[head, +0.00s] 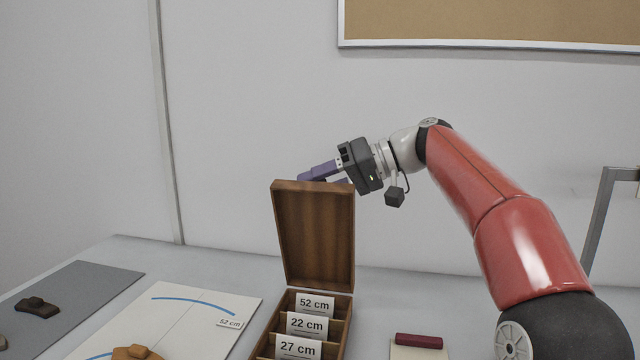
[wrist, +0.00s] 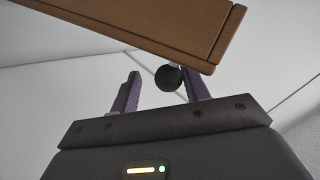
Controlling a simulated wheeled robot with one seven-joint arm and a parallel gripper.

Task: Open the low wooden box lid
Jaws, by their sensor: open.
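The low wooden box stands on the table in the head view with its lid (head: 314,235) raised about upright at the back. Its open compartments hold cards (head: 315,304) reading 52 cm, 22 cm and 27 cm. My gripper (head: 318,177) is at the lid's top edge, partly behind it. In the wrist view the lid's wooden edge (wrist: 150,25) crosses the top. A dark round knob (wrist: 170,78) on the lid lies between the two purple fingers (wrist: 163,90), which are apart. I cannot tell whether a finger touches the knob or lid.
A white sheet (head: 190,318) with a blue arc and a brown sherd (head: 136,352) lies left of the box. A grey mat (head: 75,290) with a dark sherd (head: 37,305) is farther left. The wall is behind.

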